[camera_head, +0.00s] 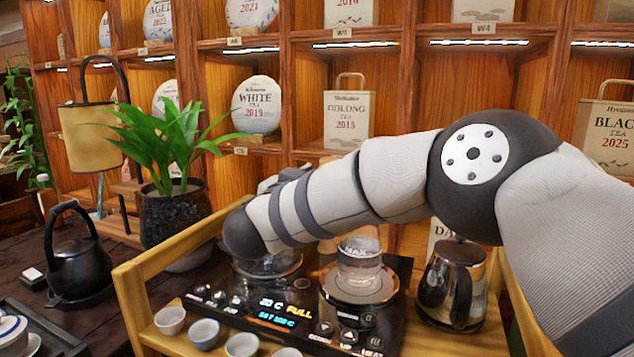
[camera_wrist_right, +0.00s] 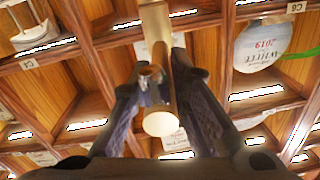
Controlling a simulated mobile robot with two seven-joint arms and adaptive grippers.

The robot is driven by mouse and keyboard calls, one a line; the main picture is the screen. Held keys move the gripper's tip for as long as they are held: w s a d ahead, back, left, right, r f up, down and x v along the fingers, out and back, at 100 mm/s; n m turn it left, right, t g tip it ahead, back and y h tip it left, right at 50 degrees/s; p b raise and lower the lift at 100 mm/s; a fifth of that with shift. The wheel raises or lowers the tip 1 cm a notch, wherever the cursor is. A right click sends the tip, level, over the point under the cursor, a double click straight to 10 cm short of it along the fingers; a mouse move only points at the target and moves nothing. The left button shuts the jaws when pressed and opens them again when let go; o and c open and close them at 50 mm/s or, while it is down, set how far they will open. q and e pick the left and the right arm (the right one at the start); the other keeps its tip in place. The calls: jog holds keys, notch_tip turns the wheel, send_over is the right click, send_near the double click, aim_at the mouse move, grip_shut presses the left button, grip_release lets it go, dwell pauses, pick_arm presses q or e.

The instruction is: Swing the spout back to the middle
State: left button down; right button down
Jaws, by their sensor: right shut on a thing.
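The brass spout (camera_wrist_right: 155,28) shows in the right wrist view as a pale gold bar with a round end, running between my fingers. My right gripper (camera_wrist_right: 163,76) is shut on it, one dark finger on each side. In the head view my right arm comes in from the right across the tea station, and its wrist hides the gripper and the spout. Whether the spout stands at the middle cannot be told. The black control panel (camera_head: 245,310) below shows lit digits and "FULL". My left gripper is not in view.
A glass vessel (camera_head: 360,262) stands on the right round plate, and a dark kettle (camera_head: 453,290) stands to its right. Several small cups (camera_head: 205,333) line the front. A potted plant (camera_head: 173,215) is close on the left. Shelves with tea cakes (camera_head: 257,104) fill the back.

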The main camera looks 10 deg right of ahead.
jog(key=shift+w+a+f+m+h, duration=0.1)
jog(key=shift+w+a+m+h, duration=0.05)
jog(key=shift+a+m+h, duration=0.2)
dwell(0.3)
jog(key=c, duration=1.5)
grip_release()
jog(key=shift+w, duration=0.1)
jog(key=v, duration=1.2)
jog(key=shift+a, duration=0.1)
